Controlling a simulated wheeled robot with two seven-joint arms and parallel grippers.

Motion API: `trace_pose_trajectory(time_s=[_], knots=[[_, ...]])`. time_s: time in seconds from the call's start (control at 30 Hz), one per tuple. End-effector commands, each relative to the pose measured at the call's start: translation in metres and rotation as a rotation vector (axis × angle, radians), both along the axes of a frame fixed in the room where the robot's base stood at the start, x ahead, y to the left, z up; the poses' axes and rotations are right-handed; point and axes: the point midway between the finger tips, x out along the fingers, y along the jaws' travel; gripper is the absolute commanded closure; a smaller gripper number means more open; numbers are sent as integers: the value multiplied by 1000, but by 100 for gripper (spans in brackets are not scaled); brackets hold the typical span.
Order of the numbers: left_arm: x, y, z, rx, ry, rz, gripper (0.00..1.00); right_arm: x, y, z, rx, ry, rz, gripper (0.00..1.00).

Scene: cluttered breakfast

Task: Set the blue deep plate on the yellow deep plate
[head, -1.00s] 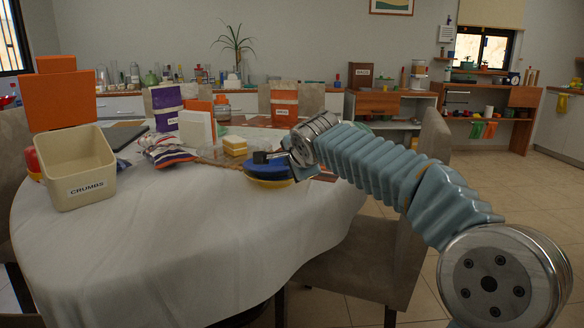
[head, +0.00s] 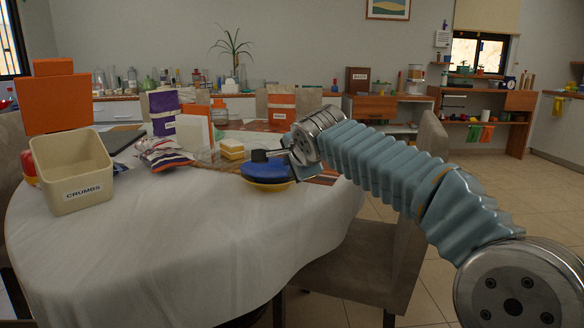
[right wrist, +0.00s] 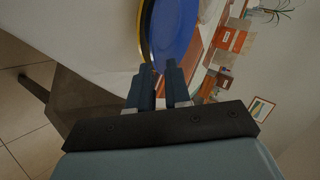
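The blue deep plate (head: 266,172) lies over the yellow deep plate (head: 268,187) near the table's right edge; only the yellow rim shows beneath it. In the right wrist view the blue plate (right wrist: 176,32) rises above the fingertips, with a thin yellow rim (right wrist: 146,50) along its left side. My right gripper (head: 268,156) reaches in from the right at the blue plate. I cannot see whether the plates fully touch. My left gripper is not in view.
Yellow sponges (head: 232,149) and a striped bag (head: 164,154) lie left of the plates. A beige crumbs bin (head: 75,190), orange boxes (head: 54,105), a purple package (head: 164,112) and an orange-labelled package (head: 281,108) stand around. The front tablecloth (head: 170,250) is clear.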

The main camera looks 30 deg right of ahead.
Motion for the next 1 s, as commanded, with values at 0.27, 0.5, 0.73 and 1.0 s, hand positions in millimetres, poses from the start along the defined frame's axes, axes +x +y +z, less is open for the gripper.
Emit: trace_pose_trajectory(time_s=[0.27, 0.5, 0.73, 1.0], knots=[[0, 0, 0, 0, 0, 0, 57, 0, 0, 0, 0, 0, 0, 70], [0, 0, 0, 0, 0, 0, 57, 0, 0, 0, 0, 0, 0, 52], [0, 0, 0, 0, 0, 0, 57, 0, 0, 0, 0, 2, 0, 52], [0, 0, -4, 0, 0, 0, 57, -5, 2, -1, -1, 0, -1, 52]])
